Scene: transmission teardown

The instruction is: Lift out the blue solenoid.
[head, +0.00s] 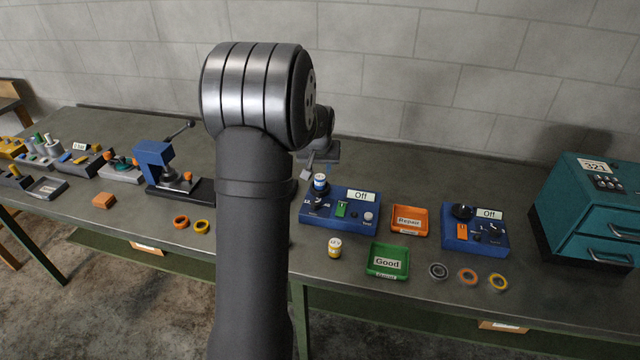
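The blue solenoid (320,183) is a small cylinder with a blue band and a pale top. It stands upright at the left end of a blue test box (345,222) that has an "Off" sign, a green switch and a white button. My gripper (312,172) is just above the solenoid, partly hidden behind my arm. One light grey finger shows by the solenoid's upper left. The fingers are too small to tell their gap, and I cannot tell whether they touch the solenoid.
A yellow solenoid (334,247) stands in front of the box. A green "Good" tray (371,273) and an orange "Repair" tray (424,218) lie to the right. Beyond are a second blue box (462,241), several rings and a teal cabinet (585,245). A blue press (154,160) stands left.

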